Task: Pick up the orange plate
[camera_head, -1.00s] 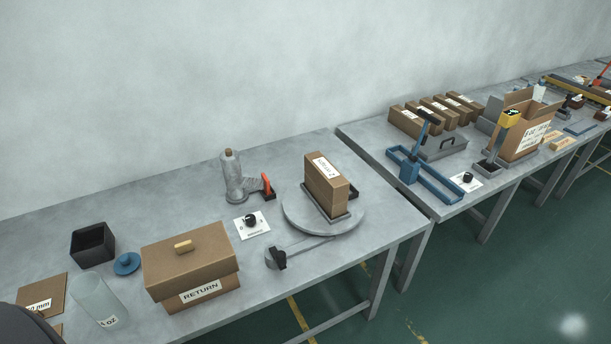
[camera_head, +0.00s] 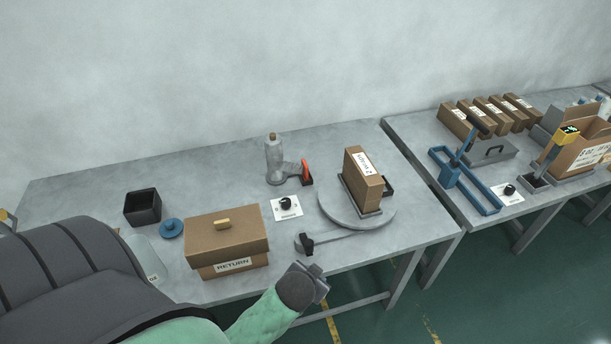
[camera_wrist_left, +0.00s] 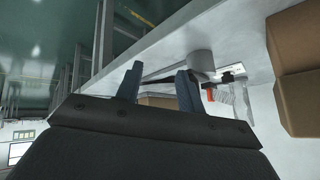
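I see no orange plate for certain in either view. The only strong orange spot on the near table is a small upright orange-red part (camera_head: 305,172) on a dark base beside a clear bottle. My left arm comes in from the left in the head view, and its dark wrist end (camera_head: 303,286) hangs at the table's front edge. In the left wrist view the two fingers of my left gripper (camera_wrist_left: 158,82) are apart with nothing between them. My right gripper is not in view.
A brown RETURN box (camera_head: 226,246), a black open bin (camera_head: 142,208) and a blue lid (camera_head: 171,228) stand on the near table's left. A round turntable (camera_head: 335,208) carries a brown carton (camera_head: 363,180). A second table (camera_head: 410,128) stands beyond a narrow gap.

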